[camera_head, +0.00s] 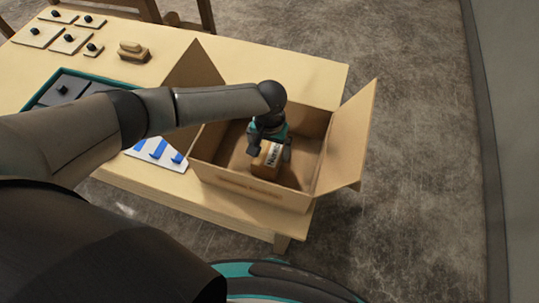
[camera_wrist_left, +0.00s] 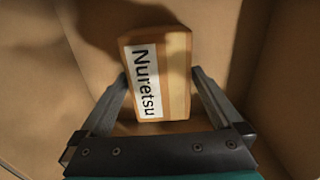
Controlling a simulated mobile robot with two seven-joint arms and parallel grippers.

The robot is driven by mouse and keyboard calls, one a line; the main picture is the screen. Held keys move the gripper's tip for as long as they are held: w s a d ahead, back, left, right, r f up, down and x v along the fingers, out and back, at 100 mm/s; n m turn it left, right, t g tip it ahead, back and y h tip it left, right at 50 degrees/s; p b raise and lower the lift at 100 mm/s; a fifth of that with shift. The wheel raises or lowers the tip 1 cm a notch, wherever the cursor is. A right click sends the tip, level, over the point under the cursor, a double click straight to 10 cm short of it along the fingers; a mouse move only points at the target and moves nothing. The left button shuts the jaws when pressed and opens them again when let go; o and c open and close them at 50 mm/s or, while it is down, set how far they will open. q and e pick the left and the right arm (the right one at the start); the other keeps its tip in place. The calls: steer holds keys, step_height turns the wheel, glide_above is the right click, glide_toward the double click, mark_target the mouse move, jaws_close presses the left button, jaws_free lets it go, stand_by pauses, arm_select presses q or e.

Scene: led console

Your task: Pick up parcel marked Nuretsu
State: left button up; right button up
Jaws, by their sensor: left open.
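The parcel marked Nuretsu (camera_head: 267,159) is a small brown box with a white label, inside the open cardboard box (camera_head: 240,188). It fills the middle of the left wrist view (camera_wrist_left: 170,75), its label reading along its left side. My left gripper (camera_head: 270,151) reaches down into the cardboard box over the parcel. In the left wrist view the open fingers (camera_wrist_left: 160,78) stand one on each side of the parcel's near part. I cannot tell whether they touch it. My right gripper is not in view.
The cardboard box's flaps stand open at left and right (camera_head: 347,140), and its walls surround my gripper. The wooden table (camera_head: 312,72) also holds a teal-edged tray (camera_head: 32,101), white plates with dark knobs (camera_head: 37,34), a tan block (camera_head: 132,50) and a white panel with blue strips (camera_head: 157,152).

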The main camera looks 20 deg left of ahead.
arm_select(q)
steer(key=shift+f, duration=0.1)
steer(key=c, duration=1.4)
steer(key=shift+r, duration=0.2)
